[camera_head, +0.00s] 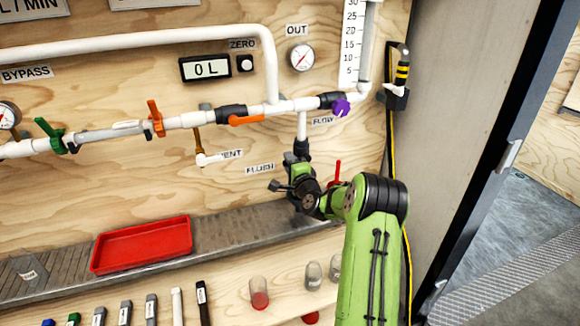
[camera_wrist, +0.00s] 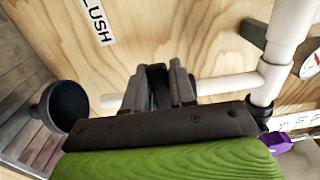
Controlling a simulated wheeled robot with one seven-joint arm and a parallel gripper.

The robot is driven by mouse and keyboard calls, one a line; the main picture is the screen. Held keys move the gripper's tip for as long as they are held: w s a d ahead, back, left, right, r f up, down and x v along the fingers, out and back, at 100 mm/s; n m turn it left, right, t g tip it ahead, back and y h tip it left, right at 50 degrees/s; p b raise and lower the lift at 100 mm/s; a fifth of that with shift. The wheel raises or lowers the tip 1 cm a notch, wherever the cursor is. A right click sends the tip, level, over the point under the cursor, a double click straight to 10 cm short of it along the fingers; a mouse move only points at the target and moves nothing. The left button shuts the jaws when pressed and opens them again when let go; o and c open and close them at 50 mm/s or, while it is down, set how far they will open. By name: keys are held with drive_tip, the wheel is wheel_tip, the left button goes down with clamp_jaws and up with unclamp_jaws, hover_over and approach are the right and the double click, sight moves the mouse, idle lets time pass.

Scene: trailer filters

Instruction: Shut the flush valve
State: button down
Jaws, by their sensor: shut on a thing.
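The flush valve's dark body (camera_head: 301,149) sits on a white pipe dropping from the main line, above right of the FLUSH label (camera_head: 260,169). My gripper (camera_head: 299,172) is at the lower part of this drop, partly hidden by my own wrist. In the wrist view my gripper (camera_wrist: 160,77) is shut on a black part (camera_wrist: 158,86), seemingly the valve's handle, with the white pipe (camera_wrist: 230,86) passing behind the fingers. The handle's angle is hidden. A red lever (camera_head: 337,171) shows just right of my wrist; which part it belongs to is unclear.
A dark funnel-shaped cup (camera_wrist: 65,106) lies by the pipe's end. The purple handle (camera_head: 341,107) and orange handle (camera_head: 247,120) are on the main line above. A red tray (camera_head: 142,246) rests on the grey ledge to the left. A grey wall (camera_head: 440,120) stands close on the right.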

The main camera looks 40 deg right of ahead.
drive_tip(key=shift+f, duration=0.25)
drive_tip(key=c, duration=1)
unclamp_jaws()
drive_tip(key=shift+r, duration=0.1)
drive_tip(key=b+v, duration=0.3)
drive_tip(key=v, duration=1.3)
drive_tip(key=shift+w, duration=0.1)
